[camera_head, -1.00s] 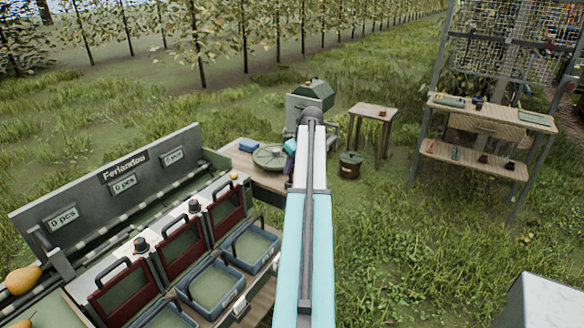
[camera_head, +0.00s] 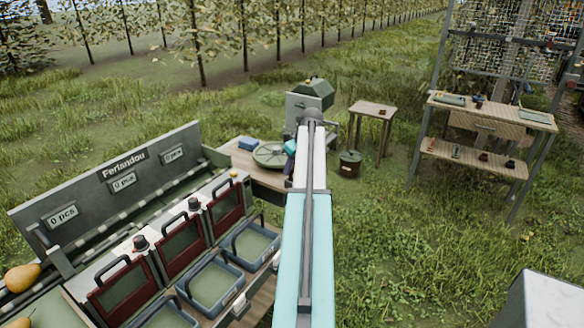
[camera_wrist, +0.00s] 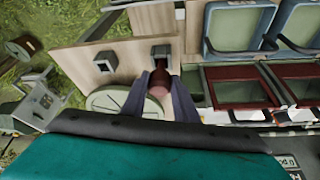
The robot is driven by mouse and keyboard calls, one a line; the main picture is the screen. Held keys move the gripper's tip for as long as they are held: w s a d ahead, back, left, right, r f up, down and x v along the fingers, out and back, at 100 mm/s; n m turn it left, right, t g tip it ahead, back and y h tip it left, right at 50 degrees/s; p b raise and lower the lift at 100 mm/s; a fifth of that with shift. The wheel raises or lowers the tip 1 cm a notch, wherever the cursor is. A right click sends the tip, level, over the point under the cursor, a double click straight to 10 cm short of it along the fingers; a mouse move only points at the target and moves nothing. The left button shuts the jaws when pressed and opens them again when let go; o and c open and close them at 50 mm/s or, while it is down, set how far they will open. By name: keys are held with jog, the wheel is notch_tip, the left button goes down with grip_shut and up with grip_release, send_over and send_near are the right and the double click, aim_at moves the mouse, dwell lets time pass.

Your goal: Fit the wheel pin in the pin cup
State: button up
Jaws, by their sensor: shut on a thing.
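In the wrist view, my gripper (camera_wrist: 166,100) is shut on a dark red, rounded piece, which I take to be the wheel pin (camera_wrist: 160,80). Its far end is close to a dark square socket (camera_wrist: 161,53) on the wooden bench, probably the pin cup. I cannot tell whether the pin touches the socket or is inside it. A second square-holed fitting (camera_wrist: 105,62) stands to the left on the same bench.
A pale green round wheel (camera_head: 270,155) lies on the bench, close beside my gripper; it also shows in the wrist view (camera_wrist: 112,100). A blue box (camera_head: 248,144) sits behind it. Blue trays (camera_head: 210,285) and red-framed bins stand to the left. A small table (camera_head: 373,108) stands behind.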

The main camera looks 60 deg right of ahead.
jog(key=shift+f+b, duration=0.3)
jog(key=shift+f, duration=0.45)
dwell(0.8)
jog(key=o, duration=1.6)
jog(key=shift+o, duration=0.2)
jog(key=shift+r, duration=0.1)
jog(key=shift+r+p, duration=1.55)
jog(key=shift+r, duration=1.35)
jog(key=shift+r, duration=0.1)
